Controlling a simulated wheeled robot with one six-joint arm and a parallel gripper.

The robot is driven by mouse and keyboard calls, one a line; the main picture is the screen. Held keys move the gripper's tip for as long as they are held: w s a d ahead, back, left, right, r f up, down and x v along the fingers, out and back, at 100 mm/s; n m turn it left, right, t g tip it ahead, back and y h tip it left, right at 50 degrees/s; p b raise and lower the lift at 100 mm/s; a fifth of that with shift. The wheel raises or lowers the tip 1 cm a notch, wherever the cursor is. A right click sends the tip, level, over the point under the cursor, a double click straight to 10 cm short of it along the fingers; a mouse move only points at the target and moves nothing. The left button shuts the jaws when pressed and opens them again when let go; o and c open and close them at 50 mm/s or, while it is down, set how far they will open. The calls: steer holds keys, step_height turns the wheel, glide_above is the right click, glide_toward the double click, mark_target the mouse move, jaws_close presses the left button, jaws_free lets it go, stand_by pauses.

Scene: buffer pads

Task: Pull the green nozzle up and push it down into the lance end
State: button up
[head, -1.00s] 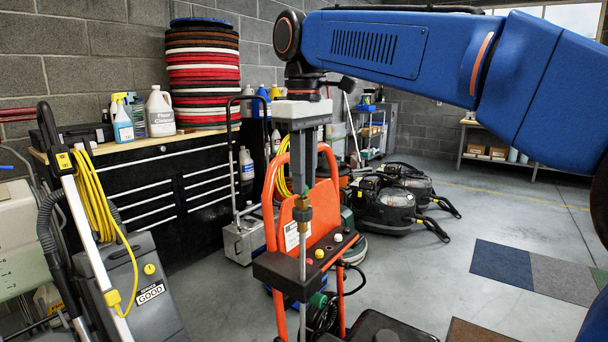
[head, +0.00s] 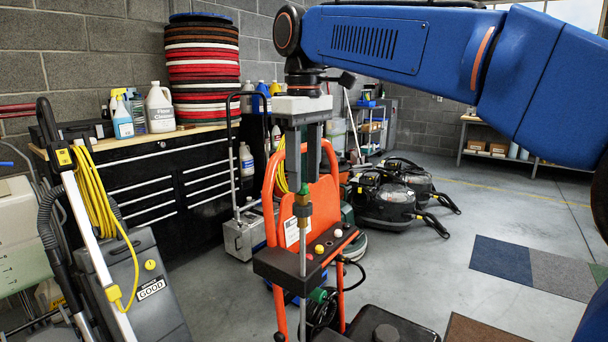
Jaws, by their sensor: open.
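My gripper (head: 302,181) points straight down in front of the orange cart, its two grey fingers apart with a gap between them. The small green nozzle (head: 303,193) sits at the top of the brass lance end (head: 303,211), directly below and between the fingertips. The fingers do not appear closed on it. The thin grey lance (head: 303,245) stands upright below the brass collar and passes down by the black holder shelf. How deep the nozzle sits in the lance end is too small to tell.
The orange cart (head: 270,190) stands close behind the lance. Its black shelf (head: 290,266) carries a few small coloured nozzles, among them a white one (head: 337,233). A leaning white pole with yellow cable (head: 95,195) is at left. Open floor (head: 430,270) lies to the right.

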step_height(320, 180, up, 7)
steer(key=shift+f, duration=0.1)
stand_by(0.3)
steer(key=s+d+f+m+t, duration=0.1)
steer(key=s+d+f+m, duration=0.25)
steer(key=d+f, duration=0.4)
steer(key=s+d+f+m+t, duration=0.1)
steer(key=s+d+f+m, duration=0.1)
steer(key=s+d+f, duration=0.5)
steer(key=s+d+f+m+t, duration=0.1)
steer(key=s+d+f, duration=0.2)
steer(key=f, duration=0.4)
steer(key=s+d+f+m+t, duration=0.1)
steer(key=s+d+f+m, duration=0.1)
steer(key=d+f, duration=0.3)
steer(key=s+d+f+m, duration=0.2)
steer(key=s+d+f, duration=0.2)
steer(key=f, duration=0.6)
steer(key=shift+s+t, duration=0.4)
steer(key=shift+s, duration=0.05)
steer(key=shift+d, duration=0.15)
